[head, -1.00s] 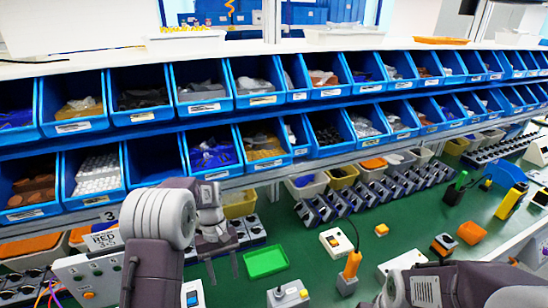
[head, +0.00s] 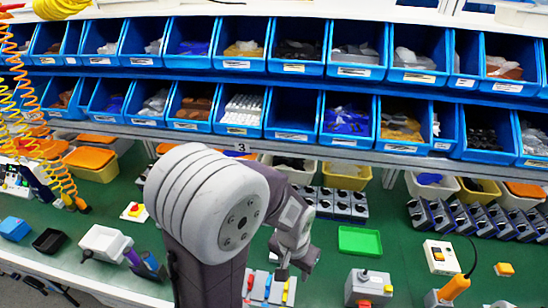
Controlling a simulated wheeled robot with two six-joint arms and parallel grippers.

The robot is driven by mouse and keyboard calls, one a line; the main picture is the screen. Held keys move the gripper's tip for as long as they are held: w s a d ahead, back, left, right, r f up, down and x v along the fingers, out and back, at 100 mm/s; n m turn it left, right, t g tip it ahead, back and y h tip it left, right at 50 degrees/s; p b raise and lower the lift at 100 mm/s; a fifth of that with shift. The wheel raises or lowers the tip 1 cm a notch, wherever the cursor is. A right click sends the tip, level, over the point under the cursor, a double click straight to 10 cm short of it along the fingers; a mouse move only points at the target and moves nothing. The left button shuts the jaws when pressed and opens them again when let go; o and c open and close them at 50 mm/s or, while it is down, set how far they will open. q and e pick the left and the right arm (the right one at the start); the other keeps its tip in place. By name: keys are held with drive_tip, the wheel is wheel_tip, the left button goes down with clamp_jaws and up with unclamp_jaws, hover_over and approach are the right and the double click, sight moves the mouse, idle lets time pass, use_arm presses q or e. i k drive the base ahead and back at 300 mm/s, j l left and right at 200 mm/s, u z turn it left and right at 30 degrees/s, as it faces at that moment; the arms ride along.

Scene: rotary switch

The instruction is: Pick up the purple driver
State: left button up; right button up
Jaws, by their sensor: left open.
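A purple handle, seemingly the purple driver (head: 133,257), shows at the lower left of the head view. It leans in or against a dark holder beside a white box (head: 105,243); its tip cannot be made out. My left gripper (head: 293,272) is open and empty, pointing down over the green bench, well to the right of the purple driver. My own arm stands between them in the picture. My right gripper is out of view.
Blue bins (head: 292,117) fill two shelf rows behind the green bench. A green tray (head: 360,241) and a grey switch box (head: 368,287) are right of my left gripper. A blue box (head: 15,228) and a black tray (head: 48,241) lie far left.

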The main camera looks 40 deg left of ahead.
sight(128, 252)
drive_tip(key=u, duration=2.8)
